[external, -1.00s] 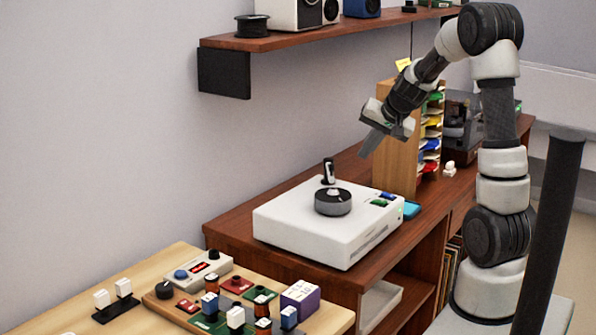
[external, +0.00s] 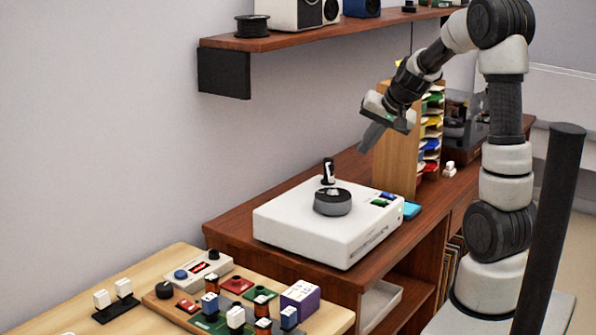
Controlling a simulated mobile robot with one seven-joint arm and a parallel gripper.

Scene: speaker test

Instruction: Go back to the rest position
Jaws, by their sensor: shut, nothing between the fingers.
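My gripper (external: 372,134) is shut and empty. It hangs in the air above and a little to the right of the white box-shaped device (external: 300,235), in front of the wooden rack. It touches nothing that I can see. The white device has a dark round knob (external: 333,203) on top, a small black upright part (external: 328,172) behind the knob, and small green and blue parts at its right end.
The device stands on a brown cabinet (external: 232,232). A wooden rack (external: 397,150) with coloured bins stands close behind my gripper. A shelf (external: 300,35) with speakers runs above. A light wood table (external: 75,305) at lower left holds small electrical parts. A dark post (external: 552,220) stands at right.

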